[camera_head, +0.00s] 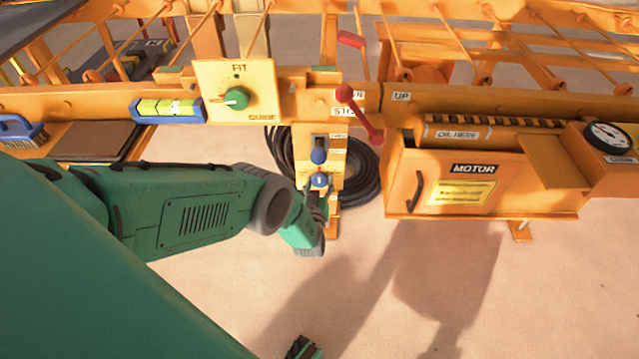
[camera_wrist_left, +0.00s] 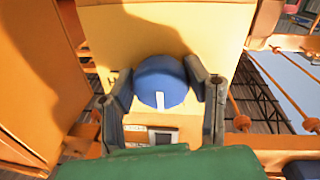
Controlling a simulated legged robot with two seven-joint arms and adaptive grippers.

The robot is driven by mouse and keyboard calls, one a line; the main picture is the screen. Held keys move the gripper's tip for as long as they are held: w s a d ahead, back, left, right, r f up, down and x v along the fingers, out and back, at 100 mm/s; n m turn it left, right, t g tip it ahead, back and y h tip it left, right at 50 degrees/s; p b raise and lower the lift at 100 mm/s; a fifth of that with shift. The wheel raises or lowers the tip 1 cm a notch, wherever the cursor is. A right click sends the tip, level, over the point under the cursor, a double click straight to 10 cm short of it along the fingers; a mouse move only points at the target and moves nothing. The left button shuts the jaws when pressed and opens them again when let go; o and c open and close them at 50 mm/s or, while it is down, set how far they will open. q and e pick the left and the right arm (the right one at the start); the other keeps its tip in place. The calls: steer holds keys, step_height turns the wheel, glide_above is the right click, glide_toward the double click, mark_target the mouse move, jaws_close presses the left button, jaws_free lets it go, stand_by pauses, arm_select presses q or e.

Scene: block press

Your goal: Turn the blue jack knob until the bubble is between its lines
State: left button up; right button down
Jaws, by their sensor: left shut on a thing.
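The blue jack knob (camera_head: 319,180) is on an orange post below the press beam. In the left wrist view the knob (camera_wrist_left: 162,82) is round with a white mark pointing down in the picture. My left gripper (camera_head: 318,194) is shut on it, with a finger on each side. The spirit level (camera_head: 167,110) has a blue frame and a yellow-green vial, and is on the beam at upper left. Its bubble and lines are too small to tell apart surely. What looks like part of my right gripper (camera_head: 304,348) shows at the bottom edge.
A red lever (camera_head: 359,115) hangs to the right, beside the motor box (camera_head: 455,180). A green dial (camera_head: 236,98) is on the yellow plate. A coiled black hose (camera_head: 362,175) lies behind the post. The floor in front is clear.

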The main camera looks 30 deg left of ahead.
arm_select(q)
steer(key=n+b, duration=0.1)
steer(key=n, duration=0.2)
steer(key=shift+d+f, duration=0.1)
steer(key=shift+f, duration=0.05)
steer(key=shift+s+n+y+b, duration=0.1)
steer(key=shift+n+y+b, duration=0.4)
steer(key=shift+n+b, duration=1.5)
steer(key=shift+n+p, duration=0.8)
steer(key=shift+n, duration=0.2)
steer(key=o, duration=1.2)
steer(key=shift+c, duration=0.2)
steer(key=v, duration=1.2)
steer(key=shift+f, duration=0.1)
